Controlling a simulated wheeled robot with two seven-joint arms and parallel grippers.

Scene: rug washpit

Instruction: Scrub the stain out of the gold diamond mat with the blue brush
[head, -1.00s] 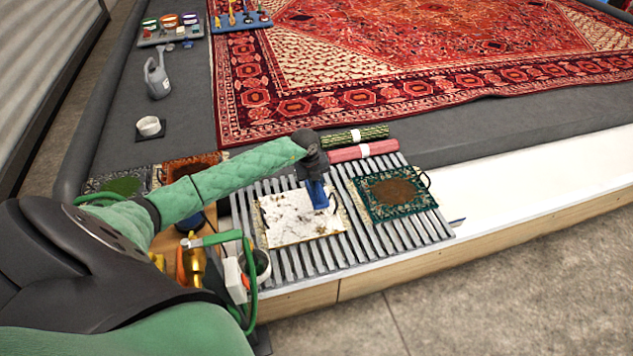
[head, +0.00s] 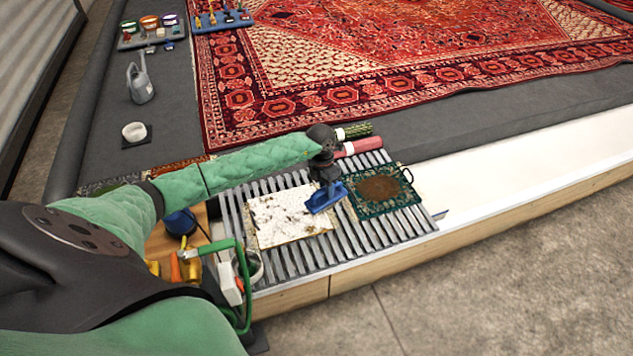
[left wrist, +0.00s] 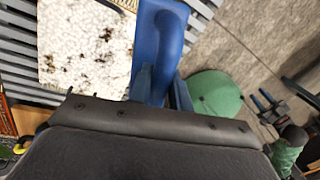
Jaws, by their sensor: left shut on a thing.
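The mat (head: 280,218) under my left gripper is mostly covered in white with dark specks. A thin gold-brown edge shows, but I cannot make out a diamond pattern. My left gripper (head: 327,180) is shut on the blue brush (head: 322,200), at the mat's right edge. The left wrist view shows the brush (left wrist: 160,45) beside the speckled mat (left wrist: 80,45), partly over its edge. Whether the bristles touch the mat is hidden. My right gripper (left wrist: 265,101) shows small at the right of the left wrist view, empty, its fingers apart.
The mat lies on a grey slatted rack (head: 300,262). A green mat (head: 370,208) with a brown stain lies to its right. A hose and bottles crowd the left. A large red rug (head: 400,60) fills the back.

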